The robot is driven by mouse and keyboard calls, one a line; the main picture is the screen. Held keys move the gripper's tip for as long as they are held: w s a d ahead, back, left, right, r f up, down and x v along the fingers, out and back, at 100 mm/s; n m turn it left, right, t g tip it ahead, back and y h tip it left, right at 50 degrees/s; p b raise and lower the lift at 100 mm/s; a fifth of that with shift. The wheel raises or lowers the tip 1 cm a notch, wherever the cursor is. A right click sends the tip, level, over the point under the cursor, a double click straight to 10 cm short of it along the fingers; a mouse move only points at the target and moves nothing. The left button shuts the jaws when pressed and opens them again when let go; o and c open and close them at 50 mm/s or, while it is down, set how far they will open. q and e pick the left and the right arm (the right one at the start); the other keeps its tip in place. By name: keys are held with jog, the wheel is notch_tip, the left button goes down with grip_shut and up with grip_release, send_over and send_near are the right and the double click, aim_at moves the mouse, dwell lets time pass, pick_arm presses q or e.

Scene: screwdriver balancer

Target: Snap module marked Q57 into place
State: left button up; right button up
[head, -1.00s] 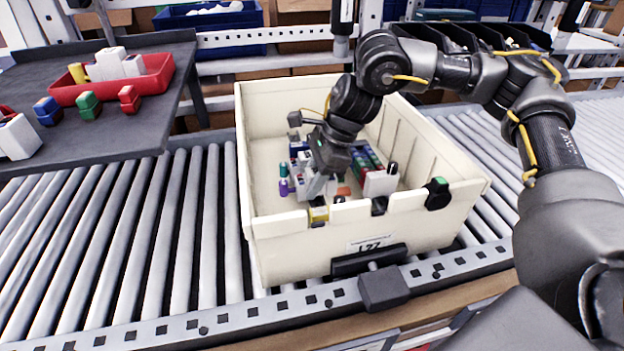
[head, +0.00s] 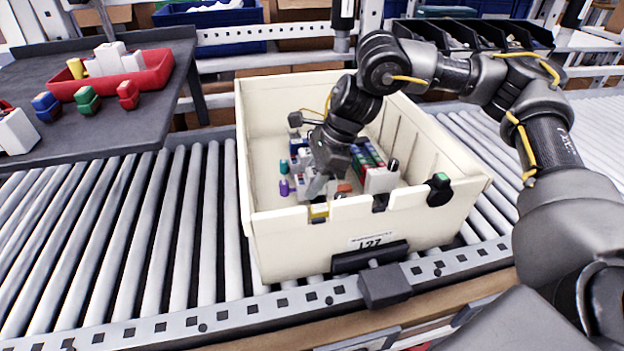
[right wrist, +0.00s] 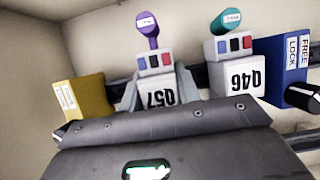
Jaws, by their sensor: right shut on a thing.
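The module marked Q57 (right wrist: 157,92) is a white block with red and blue squares and a raised purple lever (right wrist: 147,24). In the right wrist view it stands between the fingers of my right gripper (right wrist: 158,98), which is shut on it. In the head view my right gripper (head: 318,185) reaches down into the cream bin (head: 300,245), and the purple lever (head: 285,187) shows just left of it. The module's lower part is hidden, so I cannot tell whether it is fully seated. My left gripper is out of view.
A red tray (head: 105,84) sits on the dark side table (head: 120,120).

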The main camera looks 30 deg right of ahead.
jog(key=shift+f, duration=0.35)
dwell(0.9)
jog(key=o, duration=1.2)
jog(key=shift+c, duration=0.2)
